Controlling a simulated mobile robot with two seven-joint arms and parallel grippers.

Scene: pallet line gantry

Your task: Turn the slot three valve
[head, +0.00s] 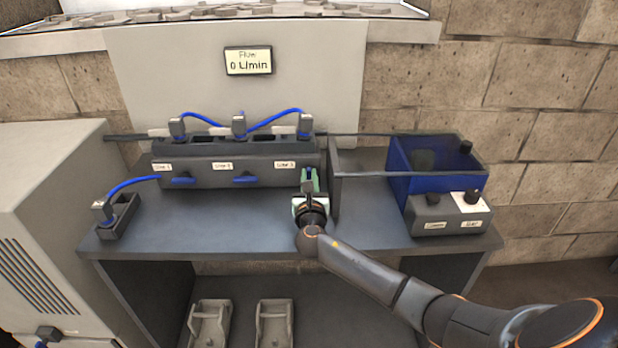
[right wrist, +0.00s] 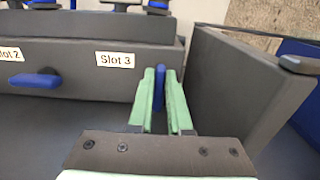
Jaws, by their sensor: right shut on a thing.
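The grey manifold (head: 210,174) stands on the bench in the head view, with labels for slots 1, 2 and 3. My right gripper (head: 310,178) is in front of slot 3, below its label. In the right wrist view, the green fingers of my right gripper (right wrist: 161,84) are shut on the blue slot three valve handle (right wrist: 159,88), one finger on each side. This handle stands upright. The slot two handle (right wrist: 35,80) lies level, as does the slot one handle (head: 182,180). My left gripper is not in view.
A grey divider wall (right wrist: 225,100) stands close to the right of my right gripper. A blue bin (head: 440,185) and a button box (head: 450,220) are farther right. A display (head: 248,61) reads 0 L/min. The bench top (head: 225,220) is clear in front of slots 1 and 2.

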